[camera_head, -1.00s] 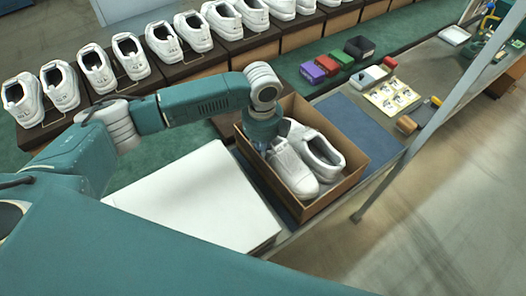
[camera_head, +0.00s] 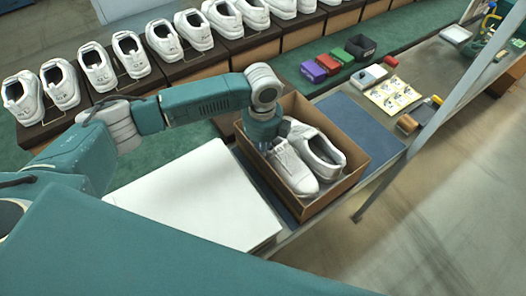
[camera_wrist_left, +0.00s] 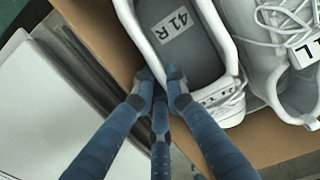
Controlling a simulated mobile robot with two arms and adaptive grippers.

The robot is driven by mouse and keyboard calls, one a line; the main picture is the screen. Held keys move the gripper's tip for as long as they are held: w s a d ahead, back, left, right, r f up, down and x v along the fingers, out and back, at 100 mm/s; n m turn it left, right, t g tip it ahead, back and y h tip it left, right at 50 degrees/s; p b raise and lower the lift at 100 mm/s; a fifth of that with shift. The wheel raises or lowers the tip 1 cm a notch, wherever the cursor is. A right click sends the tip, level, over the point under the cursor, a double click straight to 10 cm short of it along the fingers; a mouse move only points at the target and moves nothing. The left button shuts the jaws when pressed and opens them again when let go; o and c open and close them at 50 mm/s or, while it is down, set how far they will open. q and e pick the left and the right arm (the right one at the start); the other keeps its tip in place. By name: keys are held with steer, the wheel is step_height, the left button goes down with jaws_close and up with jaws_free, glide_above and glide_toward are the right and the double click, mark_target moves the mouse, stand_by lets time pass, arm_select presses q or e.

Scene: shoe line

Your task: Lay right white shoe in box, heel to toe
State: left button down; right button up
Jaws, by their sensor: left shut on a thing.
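The right white shoe (camera_head: 292,168) is inside the open cardboard box (camera_head: 347,185), toe toward the box's near side. In the left wrist view its insole reads "41 R" (camera_wrist_left: 172,28). The other white shoe (camera_head: 318,150) lies beside it, pointing the opposite way; its tongue tag shows "L" in the left wrist view (camera_wrist_left: 305,50). My left gripper (camera_head: 263,146) reaches down into the box at its left side. Its blue fingers (camera_wrist_left: 160,80) are shut on the right shoe's side edge. Whether the shoe rests on the box floor is hidden. My right gripper is not in view.
A white box lid or flat panel (camera_head: 195,195) lies left of the box. A blue mat (camera_head: 365,125) is under and behind the box. Purple, red, green and black small bins (camera_head: 360,47) stand behind. A row of white shoes (camera_head: 130,55) lines the far shelf.

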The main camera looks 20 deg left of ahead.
arm_select(q)
steer(key=shift+s+f, duration=0.1)
steer(key=shift+f, duration=0.3)
steer(key=c, duration=1.7)
jaws_free()
steer(key=shift+r, duration=6)
